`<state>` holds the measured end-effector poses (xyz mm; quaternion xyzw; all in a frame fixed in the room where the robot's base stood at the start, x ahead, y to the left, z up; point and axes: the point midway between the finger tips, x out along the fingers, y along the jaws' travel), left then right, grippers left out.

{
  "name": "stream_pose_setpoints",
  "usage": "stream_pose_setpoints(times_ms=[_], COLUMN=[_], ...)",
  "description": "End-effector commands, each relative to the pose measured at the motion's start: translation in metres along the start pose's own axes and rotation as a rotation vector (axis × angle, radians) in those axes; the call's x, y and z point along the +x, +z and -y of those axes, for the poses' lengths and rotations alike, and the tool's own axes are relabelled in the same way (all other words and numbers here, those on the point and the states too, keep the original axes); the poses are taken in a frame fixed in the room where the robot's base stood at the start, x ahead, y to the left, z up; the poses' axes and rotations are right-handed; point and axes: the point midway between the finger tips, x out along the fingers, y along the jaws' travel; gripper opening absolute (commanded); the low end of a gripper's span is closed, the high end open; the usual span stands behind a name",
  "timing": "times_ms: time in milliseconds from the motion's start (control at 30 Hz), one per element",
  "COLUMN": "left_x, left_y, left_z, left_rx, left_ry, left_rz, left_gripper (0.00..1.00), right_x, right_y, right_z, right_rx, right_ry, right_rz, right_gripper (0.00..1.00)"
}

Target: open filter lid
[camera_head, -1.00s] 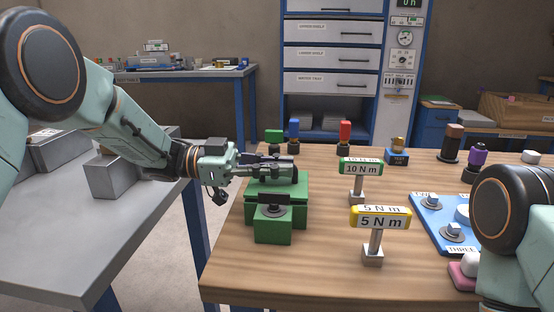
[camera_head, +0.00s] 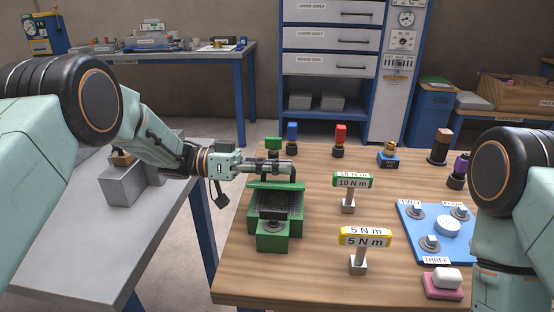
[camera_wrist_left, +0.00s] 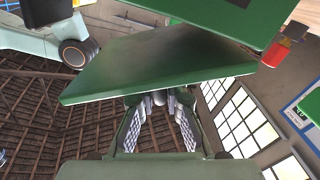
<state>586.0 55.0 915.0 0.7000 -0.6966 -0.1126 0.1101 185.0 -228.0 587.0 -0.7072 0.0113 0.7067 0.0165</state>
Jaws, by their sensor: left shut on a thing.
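The green filter box (camera_head: 267,243) stands near the left edge of the wooden table. Its green lid (camera_head: 262,186) is lifted and tilted up, and a grey mesh shows inside the box below it. My left gripper (camera_head: 291,168) is shut on the lid's dark handle at the top of the lid. In the left wrist view the lid's flat green face (camera_wrist_left: 150,62) lies just beyond the fingers of my left gripper (camera_wrist_left: 158,108); the grip itself is partly hidden there. My right arm shows at the right edge, but its gripper is out of view.
A green 10 N m sign (camera_head: 351,182) and a yellow 5 N m sign (camera_head: 364,238) stand right of the box. A blue plate (camera_head: 410,235) with bolts lies farther right. Coloured-top tools, including a red one (camera_head: 340,136), line the back.

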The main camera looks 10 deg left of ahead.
Motion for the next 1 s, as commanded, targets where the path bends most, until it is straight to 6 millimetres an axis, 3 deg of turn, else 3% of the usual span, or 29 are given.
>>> stream_pose_setpoints(times_ms=[300, 833, 867, 1000], left_x=[-0.0006, -0.0006, -0.0006, -0.0004], left_y=[-0.0090, -0.0091, -0.0091, -0.0082], left_z=[0.0052, 0.0065, 0.0065, 0.0063], left_rx=[-0.079, -0.099, -0.099, -0.101], left_ry=[-0.002, -0.002, -0.002, -0.001], left_rz=[-0.005, -0.007, -0.007, -0.005], left_gripper=[0.00, 0.00, 0.12, 0.24], right_x=[-0.0137, -0.0149, -0.0149, -0.0149], right_y=[0.0000, 0.0000, 0.0000, 0.0000], right_z=[0.0001, 0.0001, 0.0001, 0.0001], right_rx=[0.000, 0.000, 0.000, 0.000], right_ry=[0.000, 0.000, 0.000, 0.000], right_rz=[0.000, 0.000, 0.000, 0.000], right_gripper=[0.40, 0.40, 0.40, 0.40])
